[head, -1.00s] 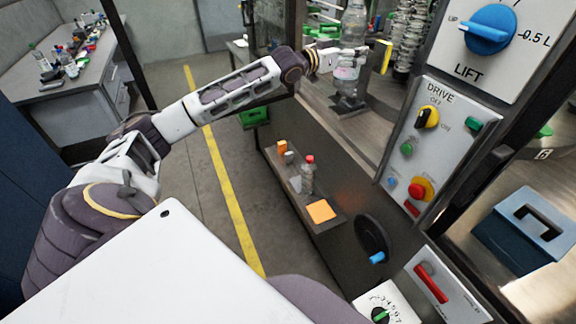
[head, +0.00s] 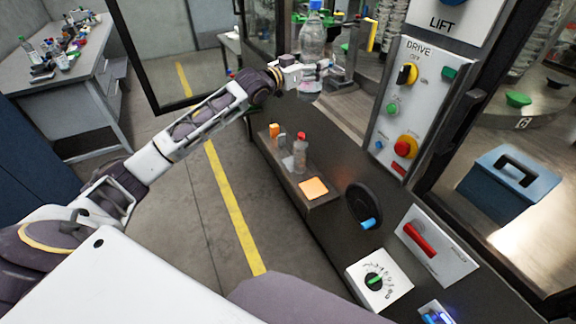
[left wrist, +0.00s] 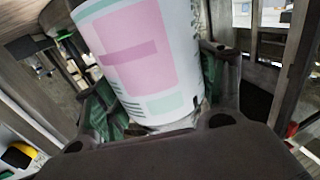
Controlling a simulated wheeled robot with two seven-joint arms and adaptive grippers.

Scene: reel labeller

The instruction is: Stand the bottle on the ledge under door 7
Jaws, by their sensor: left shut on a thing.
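A clear bottle (head: 312,42) with a blue cap is upright at the top centre of the head view, in front of the machine's opening. My left gripper (head: 312,74) is shut around its lower body and holds it in the air. In the left wrist view the bottle's white and pink label (left wrist: 140,55) fills the middle, between green finger pads. A narrow ledge (head: 322,200) runs along the machine's front, lower down. No door number 7 is readable. My right gripper is out of view.
The ledge holds a red-capped bottle (head: 300,152), an orange pad (head: 314,188) and small items. A drive panel (head: 411,105), a black handwheel (head: 364,204) and a dial box (head: 379,280) are on the machine's front. A blue toolbox (head: 508,185) sits at right. The floor at left is clear.

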